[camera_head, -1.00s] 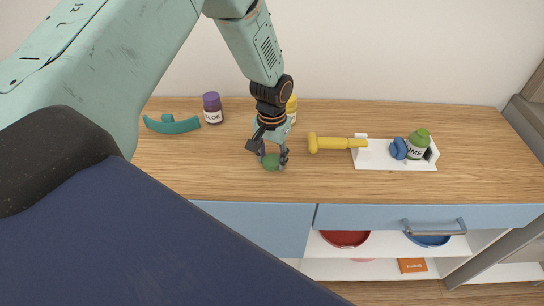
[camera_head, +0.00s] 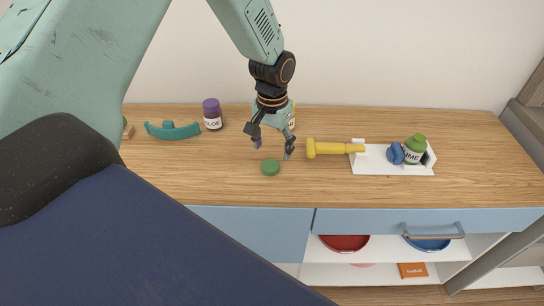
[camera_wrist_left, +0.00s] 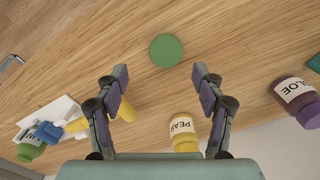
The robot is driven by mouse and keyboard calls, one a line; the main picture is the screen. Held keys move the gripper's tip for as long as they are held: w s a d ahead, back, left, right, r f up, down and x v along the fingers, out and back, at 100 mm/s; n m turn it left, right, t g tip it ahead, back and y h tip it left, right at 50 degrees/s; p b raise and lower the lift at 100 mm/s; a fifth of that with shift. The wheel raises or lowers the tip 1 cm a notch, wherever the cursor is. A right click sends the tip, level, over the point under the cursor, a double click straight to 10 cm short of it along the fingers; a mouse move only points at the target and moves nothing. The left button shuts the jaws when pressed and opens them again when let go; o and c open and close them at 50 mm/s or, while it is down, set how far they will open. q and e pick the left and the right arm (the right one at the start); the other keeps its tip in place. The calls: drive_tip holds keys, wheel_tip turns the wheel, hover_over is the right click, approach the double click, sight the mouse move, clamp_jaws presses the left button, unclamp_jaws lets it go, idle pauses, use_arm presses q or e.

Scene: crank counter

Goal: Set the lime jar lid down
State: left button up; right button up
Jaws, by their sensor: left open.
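The green lime jar lid (camera_head: 270,167) lies flat on the wooden counter, and it also shows in the left wrist view (camera_wrist_left: 166,50). My left gripper (camera_head: 271,150) is open and empty just above and behind the lid, its fingers apart from it. In the left wrist view my left gripper (camera_wrist_left: 163,73) has its fingers spread wide, with the lid beyond the tips. The lime jar (camera_head: 413,151) is tilted in the white fixture (camera_head: 385,168) on the right, beside a blue clamp (camera_head: 396,153); its top looks green. My right gripper is not in view.
A yellow crank handle (camera_head: 335,148) extends left from the fixture. A purple-capped jar (camera_head: 212,115), a teal piece (camera_head: 172,131) and a yellow pear jar (camera_wrist_left: 183,132) stand at the back. The counter (camera_head: 350,190) in front is clear. Below are a blue drawer and open shelves.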

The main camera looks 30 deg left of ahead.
use_arm(q)
wheel_tip(320, 180, up, 6)
drive_tip(key=shift+a+f, duration=0.1)
drive_tip(key=shift+f, duration=0.15)
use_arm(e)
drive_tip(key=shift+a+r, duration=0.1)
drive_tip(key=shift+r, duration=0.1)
use_arm(q)
drive_tip(key=shift+a+f, duration=0.15)
drive_tip(key=shift+a, duration=0.05)
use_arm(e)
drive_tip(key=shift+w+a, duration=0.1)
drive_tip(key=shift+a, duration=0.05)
